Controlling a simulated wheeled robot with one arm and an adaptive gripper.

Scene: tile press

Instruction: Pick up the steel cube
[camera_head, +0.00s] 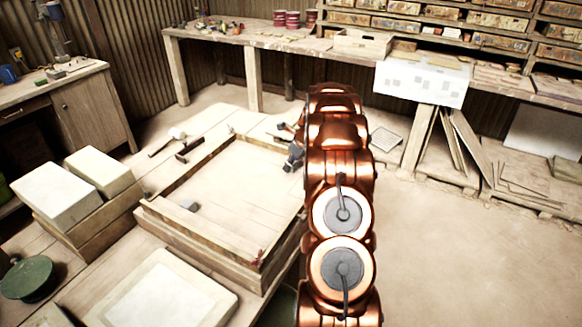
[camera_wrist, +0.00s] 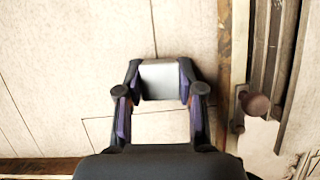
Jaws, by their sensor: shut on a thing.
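A steel cube (camera_wrist: 160,82), plain grey with a smooth top, sits between the two fingertips of my gripper (camera_wrist: 160,76) in the wrist view. The dark fingers touch it on its left and right sides. A pale surface with thin dark lines lies beneath; whether the cube touches it I cannot tell. In the head view my gripper (camera_head: 294,154) is at the right side of the wooden frame (camera_head: 205,241), partly hidden by my copper arm. The cube cannot be made out clearly there.
A mallet (camera_head: 174,134) and a hammer (camera_head: 188,151) lie behind the frame. White blocks (camera_head: 62,194) are stacked at left, near a green round lid (camera_head: 28,278).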

